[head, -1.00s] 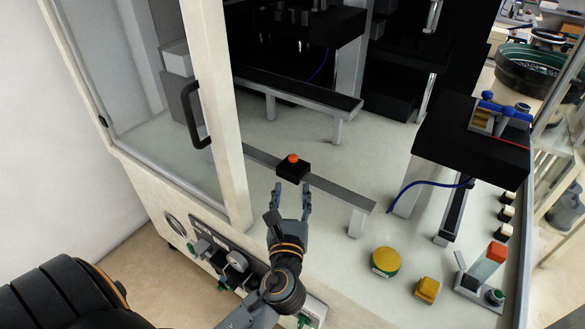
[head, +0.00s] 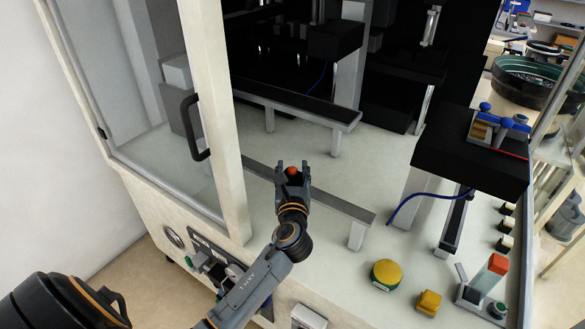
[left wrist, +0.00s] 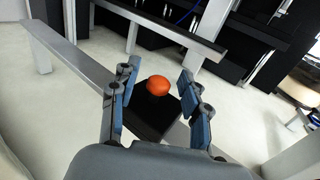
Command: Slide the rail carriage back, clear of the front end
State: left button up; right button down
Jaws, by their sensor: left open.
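The rail carriage is a small black block with an orange-red knob (head: 292,171) on top. It sits on the low grey rail (head: 340,205), partway along it, in the head view. In the left wrist view the carriage (left wrist: 152,117) and its knob lie between the blue fingers. My left gripper (head: 292,168) is open, with one finger on each side of the knob; I cannot tell whether either finger touches it. In the head view the gripper hides most of the carriage block. My right gripper is not in view.
A door frame post with a black handle (head: 191,125) stands left of my left arm. A second, longer rail (head: 300,98) lies behind. A yellow round button (head: 386,274) and a yellow block (head: 428,302) stand at the right front. White deck between the rails is clear.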

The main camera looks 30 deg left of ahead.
pick_arm(q)
jog(key=shift+w+a, duration=0.2)
jog(key=shift+w, duration=0.15)
grip_shut()
jog(key=a+p, duration=0.1)
jog(key=a, duration=0.3)
jog(key=shift+r+p, duration=0.15)
jog(key=shift+p, duration=0.25)
jog(key=shift+a, duration=0.1)
grip_release()
